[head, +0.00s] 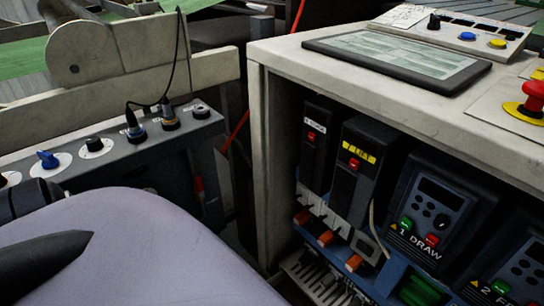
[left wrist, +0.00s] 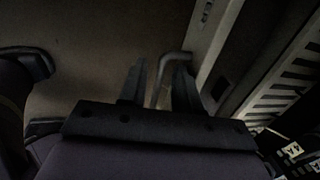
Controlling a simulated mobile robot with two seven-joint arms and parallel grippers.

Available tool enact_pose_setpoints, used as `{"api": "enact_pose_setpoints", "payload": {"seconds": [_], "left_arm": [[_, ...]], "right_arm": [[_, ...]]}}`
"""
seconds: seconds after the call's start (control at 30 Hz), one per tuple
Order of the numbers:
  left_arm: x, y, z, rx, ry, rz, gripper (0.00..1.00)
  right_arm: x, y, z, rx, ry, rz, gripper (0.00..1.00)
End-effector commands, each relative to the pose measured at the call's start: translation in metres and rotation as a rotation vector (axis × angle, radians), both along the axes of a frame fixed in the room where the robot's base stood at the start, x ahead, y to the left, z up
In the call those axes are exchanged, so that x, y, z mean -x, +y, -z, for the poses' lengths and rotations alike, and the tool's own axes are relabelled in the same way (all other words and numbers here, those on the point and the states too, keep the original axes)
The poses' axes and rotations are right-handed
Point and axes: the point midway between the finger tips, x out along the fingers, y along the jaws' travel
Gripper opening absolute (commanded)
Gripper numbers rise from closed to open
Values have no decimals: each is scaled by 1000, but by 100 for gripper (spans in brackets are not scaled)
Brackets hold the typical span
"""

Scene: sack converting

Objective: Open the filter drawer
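In the left wrist view my left gripper (left wrist: 159,68) has its two dark fingers apart, with no object clearly held. A grey bent rod (left wrist: 174,56), which looks like a handle, shows at the fingertips. Its lower part lies between the fingers in the picture and its top bends right. I cannot tell whether it is within the fingers' reach or beyond them. A dull brown flat panel (left wrist: 85,65) lies behind it; I cannot tell whether it is the filter drawer's front. No drawer is clearly seen in the head view. My right gripper is in neither view.
An open-fronted cabinet (head: 258,150) holds dark electrical modules (head: 357,165) and a drive unit (head: 433,212). A tablet (head: 397,58) and a red emergency button (head: 532,98) are on top. A knob panel (head: 125,152) stands left. A slotted pale strip (left wrist: 285,75) shows right of the rod.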

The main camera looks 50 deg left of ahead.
Motion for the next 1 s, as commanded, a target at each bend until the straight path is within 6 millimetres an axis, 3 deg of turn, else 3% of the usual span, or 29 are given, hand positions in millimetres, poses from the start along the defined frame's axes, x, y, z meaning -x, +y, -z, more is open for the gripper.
{"api": "enact_pose_setpoints", "payload": {"seconds": [0.37,0.53,0.8,1.0], "left_arm": [[0,0,-6,0,-3,3,36],[3,0,-28,0,-4,4,36],[10,1,-63,-1,-3,2,36],[13,1,-71,-1,-1,2,36]], "right_arm": [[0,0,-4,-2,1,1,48],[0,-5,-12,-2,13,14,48],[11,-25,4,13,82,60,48],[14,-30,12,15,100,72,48]]}}
